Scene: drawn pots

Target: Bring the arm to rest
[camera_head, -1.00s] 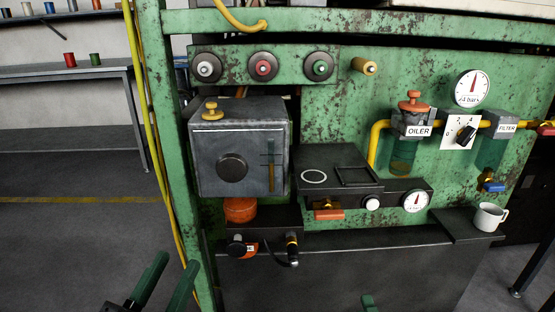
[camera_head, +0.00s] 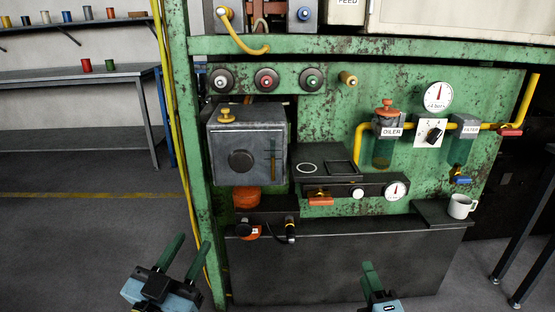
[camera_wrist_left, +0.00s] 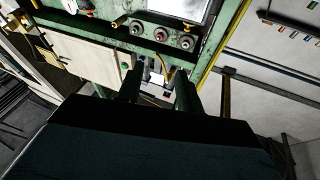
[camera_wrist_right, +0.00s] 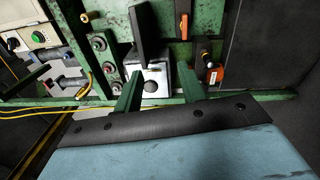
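My left gripper (camera_head: 193,240) shows at the lower left of the head view, its two green fingers apart and pointing up. In the left wrist view its fingers (camera_wrist_left: 158,82) stand apart with nothing held between them. My right gripper (camera_head: 369,268) is at the bottom of the head view, where only one finger shows clearly. In the right wrist view its two fingers (camera_wrist_right: 157,70) are apart and empty. Both grippers appear in front of the green machine (camera_head: 330,110), apart from its parts.
The machine carries a grey box (camera_head: 220,140), a dark shelf (camera_head: 325,165), an oiler (camera_head: 383,150) and gauges. A white mug (camera_head: 459,206) stands on a small side ledge (camera_head: 430,212). A yellow hose (camera_head: 175,120) runs down the left post. Open floor lies left.

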